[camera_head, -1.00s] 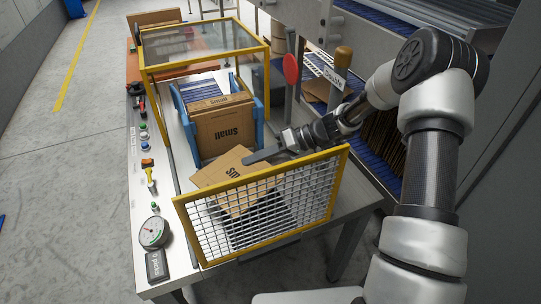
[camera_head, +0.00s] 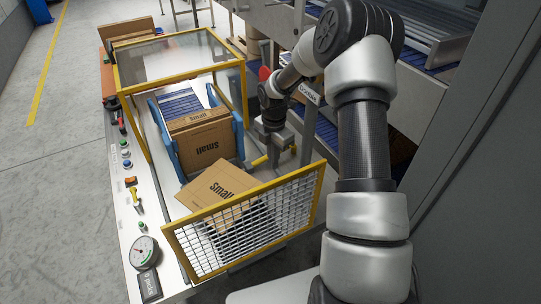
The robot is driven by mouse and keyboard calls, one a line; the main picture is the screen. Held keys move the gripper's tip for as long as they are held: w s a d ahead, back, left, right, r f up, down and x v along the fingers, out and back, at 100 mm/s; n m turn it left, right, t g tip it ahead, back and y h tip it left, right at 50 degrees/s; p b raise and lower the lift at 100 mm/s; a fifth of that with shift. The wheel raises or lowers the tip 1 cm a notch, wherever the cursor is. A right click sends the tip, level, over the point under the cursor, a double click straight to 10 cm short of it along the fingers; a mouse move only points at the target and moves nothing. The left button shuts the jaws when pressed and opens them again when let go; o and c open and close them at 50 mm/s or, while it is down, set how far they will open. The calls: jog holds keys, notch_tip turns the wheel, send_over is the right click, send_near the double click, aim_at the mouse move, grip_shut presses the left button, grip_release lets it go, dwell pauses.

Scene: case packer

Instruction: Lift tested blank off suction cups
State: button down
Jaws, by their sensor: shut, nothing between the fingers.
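No suction cups can be made out; the blank and mesh cover that spot. My gripper (camera_head: 274,160) is shut and empty, pointing down to the right of the blank and apart from it. It is beside the right blue side plate, near a yellow lever-like part.
The mesh guard (camera_head: 304,177) stands in front of the blank. An upright "Small" carton (camera_head: 207,143) sits between blue plates behind it. A clear yellow-framed cover (camera_head: 170,62) stands further back. A gauge (camera_head: 144,252) and several buttons line the left panel.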

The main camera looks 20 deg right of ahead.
aim_at(258, 183)
jog(key=s+a+f, duration=0.1)
jog(key=a+f, duration=0.2)
jog(key=f, duration=0.2)
jog(key=shift+s+a, duration=0.3)
jog(key=shift+a, duration=0.05)
jog(key=shift+f, duration=0.1)
jog(key=shift+s+a, duration=0.3)
jog(key=shift+a, duration=0.4)
jog(key=shift+s+a, duration=0.3)
jog(key=shift+a, duration=0.35)
jog(key=shift+d, duration=0.1)
